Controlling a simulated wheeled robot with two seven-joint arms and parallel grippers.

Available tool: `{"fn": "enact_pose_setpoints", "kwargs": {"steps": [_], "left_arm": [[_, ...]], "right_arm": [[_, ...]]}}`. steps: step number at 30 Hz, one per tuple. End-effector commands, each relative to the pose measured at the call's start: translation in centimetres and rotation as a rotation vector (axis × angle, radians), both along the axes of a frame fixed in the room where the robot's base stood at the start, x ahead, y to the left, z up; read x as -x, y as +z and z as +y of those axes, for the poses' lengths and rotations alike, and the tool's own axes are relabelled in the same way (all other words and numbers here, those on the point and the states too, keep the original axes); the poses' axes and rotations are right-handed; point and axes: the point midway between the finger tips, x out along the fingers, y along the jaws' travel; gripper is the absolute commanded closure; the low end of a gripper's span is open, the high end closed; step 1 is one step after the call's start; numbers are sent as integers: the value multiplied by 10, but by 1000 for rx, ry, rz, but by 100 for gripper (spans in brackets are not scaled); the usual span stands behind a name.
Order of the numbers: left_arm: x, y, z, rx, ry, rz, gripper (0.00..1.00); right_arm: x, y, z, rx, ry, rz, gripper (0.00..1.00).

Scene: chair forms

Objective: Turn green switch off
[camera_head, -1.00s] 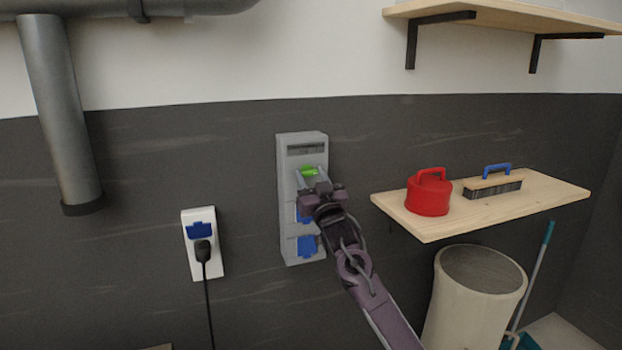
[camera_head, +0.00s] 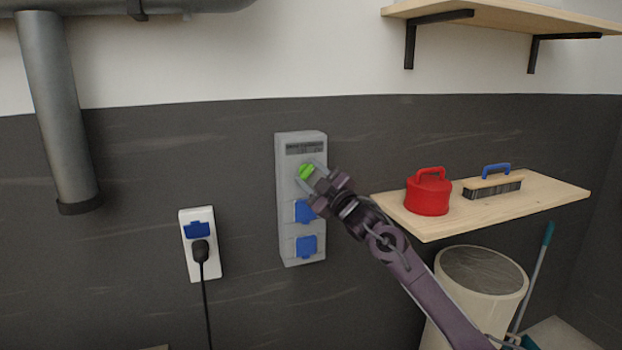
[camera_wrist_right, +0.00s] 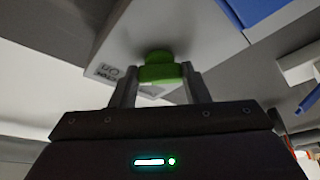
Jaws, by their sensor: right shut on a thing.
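The green switch (camera_head: 306,172) sits on the upper front of a grey wall box (camera_head: 288,222), under a dark label strip. It looks tilted in the head view. My right gripper (camera_head: 309,174) reaches it from the lower right and is shut on it. In the right wrist view the green switch (camera_wrist_right: 160,68) is between the two fingers of my right gripper (camera_wrist_right: 158,80), close to the box face. A printed label shows beside the switch. The fingers cover part of the switch. My left gripper is in neither view.
Two blue socket covers (camera_head: 306,246) are on the box below the switch. A white outlet (camera_head: 188,262) with a black plug (camera_head: 200,251) is to the left. A wooden shelf (camera_head: 555,192) at right holds a red canister (camera_head: 428,194) and a brush (camera_head: 492,186). A bin (camera_head: 450,300) stands below.

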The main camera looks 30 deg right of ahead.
Motion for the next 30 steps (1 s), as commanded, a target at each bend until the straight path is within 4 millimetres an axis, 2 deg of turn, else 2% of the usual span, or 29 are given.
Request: {"fn": "enact_pose_setpoints", "kwargs": {"steps": [18, 30], "left_arm": [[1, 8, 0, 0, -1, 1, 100], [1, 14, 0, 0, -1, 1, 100]], "right_arm": [[0, 4, -2, 544, 0, 134, 81], [0, 4, -2, 735, 0, 179, 81]]}}
